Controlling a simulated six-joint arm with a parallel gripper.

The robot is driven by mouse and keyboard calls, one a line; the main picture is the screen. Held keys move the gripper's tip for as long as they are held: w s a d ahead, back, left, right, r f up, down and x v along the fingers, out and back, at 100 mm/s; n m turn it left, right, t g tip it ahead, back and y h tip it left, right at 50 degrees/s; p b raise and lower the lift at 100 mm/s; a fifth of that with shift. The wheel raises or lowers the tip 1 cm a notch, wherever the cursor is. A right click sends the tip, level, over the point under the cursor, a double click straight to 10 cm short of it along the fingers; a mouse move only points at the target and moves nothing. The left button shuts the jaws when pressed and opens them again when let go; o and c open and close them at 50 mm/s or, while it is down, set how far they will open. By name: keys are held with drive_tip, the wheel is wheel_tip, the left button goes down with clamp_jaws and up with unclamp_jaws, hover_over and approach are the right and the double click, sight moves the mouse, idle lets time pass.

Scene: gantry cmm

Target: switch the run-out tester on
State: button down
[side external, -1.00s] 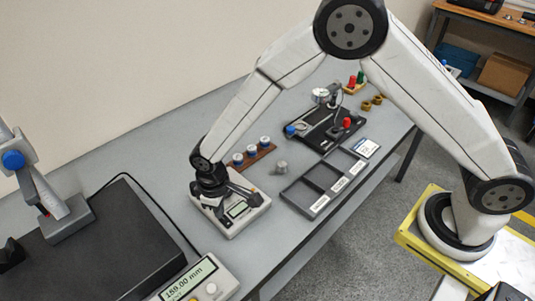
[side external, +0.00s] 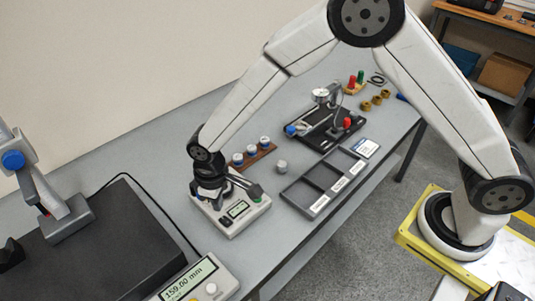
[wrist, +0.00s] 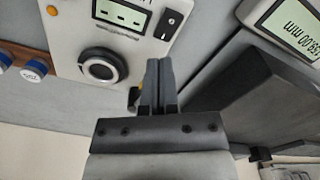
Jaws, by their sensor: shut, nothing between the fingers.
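A white box instrument (side external: 236,222) with a small display stands on the bench; I take it for the run-out tester. In the wrist view the box (wrist: 65,20) shows a display (wrist: 122,14), a round black-and-chrome fitting (wrist: 100,67) and a black rocker switch (wrist: 168,24). Which way the rocker is set I cannot tell. My gripper (wrist: 158,62) is shut and empty, its fingertips appearing just below the switch in that view; contact cannot be made out. In the side view my gripper (side external: 209,197) is over the left part of the box, its tips partly hidden.
A dark measuring plate (side external: 120,235) and a readout showing 159.00 mm (side external: 190,281) lie left of the box. A rack of blue-and-white cylinders (side external: 252,156), a grey cylinder (side external: 281,167), a black compartment tray (side external: 308,205) and a dial-gauge fixture (side external: 320,125) stand behind and right.

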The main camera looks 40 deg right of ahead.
drive_tip(key=shift+r, duration=2)
drive_tip(key=s+d+r+m+t, duration=0.1)
drive_tip(key=s+d+r+m, duration=0.1)
drive_tip(key=s+d, duration=0.2)
drive_tip(key=s+d+r+m, duration=0.2)
drive_tip(key=s+d, duration=0.2)
drive_tip(key=d, duration=0.7)
drive_tip(key=s+d+r+m+t, duration=0.1)
drive_tip(key=s+d+r+m, duration=0.1)
drive_tip(key=s+d, duration=0.3)
drive_tip(key=d, duration=0.2)
drive_tip(key=shift+d+t, duration=0.3)
drive_tip(key=shift+d, duration=0.1)
